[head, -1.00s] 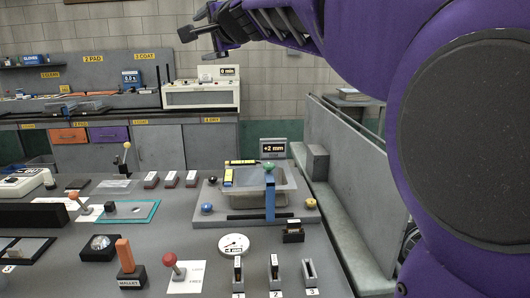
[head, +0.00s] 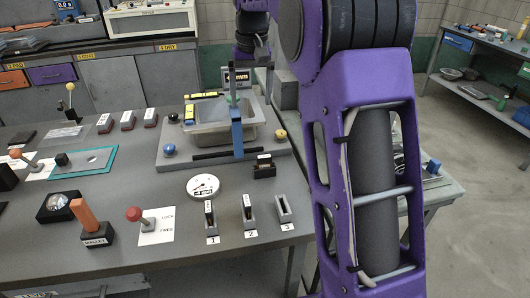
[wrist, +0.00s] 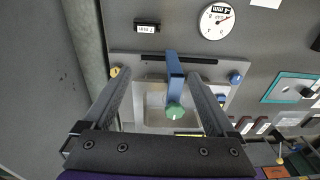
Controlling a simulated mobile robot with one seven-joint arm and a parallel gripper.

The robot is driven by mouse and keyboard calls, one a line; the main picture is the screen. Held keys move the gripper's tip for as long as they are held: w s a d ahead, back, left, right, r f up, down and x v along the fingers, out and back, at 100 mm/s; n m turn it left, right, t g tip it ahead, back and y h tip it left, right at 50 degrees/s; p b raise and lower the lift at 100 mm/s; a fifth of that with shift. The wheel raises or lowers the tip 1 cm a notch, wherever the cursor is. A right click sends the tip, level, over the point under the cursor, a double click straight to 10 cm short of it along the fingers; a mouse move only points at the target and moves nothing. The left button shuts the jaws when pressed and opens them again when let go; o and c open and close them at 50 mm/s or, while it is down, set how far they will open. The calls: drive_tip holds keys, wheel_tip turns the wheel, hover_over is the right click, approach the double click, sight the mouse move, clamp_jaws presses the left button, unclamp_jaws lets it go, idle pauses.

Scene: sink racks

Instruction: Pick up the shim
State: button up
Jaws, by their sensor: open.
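No piece is clearly marked as the shim. My gripper (wrist: 160,78) is open and empty, pointing down above the grey tray (wrist: 152,118). The blue clamp bar (wrist: 174,68) with a green knob shows between its fingers. In the head view my arm partly hides the gripper.
A round gauge (head: 203,186) lies left of the labelled block. A red-knobbed lever (head: 134,214) and an orange-handled mallet (head: 84,216) stand at the front left. The blue bar (head: 237,135) rises over the tray.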

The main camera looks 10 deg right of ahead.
wheel_tip(320, 180, down, 2)
drive_tip(key=d+g, duration=0.1)
drive_tip(key=d, duration=0.2)
drive_tip(key=b, duration=0.3)
hover_over(264, 156)
drive_tip(key=f, duration=0.7)
drive_tip(key=w+f, duration=0.1)
drive_tip(key=f, duration=0.3)
drive_tip(key=shift+a+f, duration=0.1)
drive_tip(key=f, duration=0.2)
drive_tip(key=s+f, duration=0.1)
drive_tip(key=f, duration=0.1)
drive_tip(key=shift+s+f+b, duration=0.15)
drive_tip(key=shift+b, duration=0.2)
drive_tip(key=shift+f, duration=0.45)
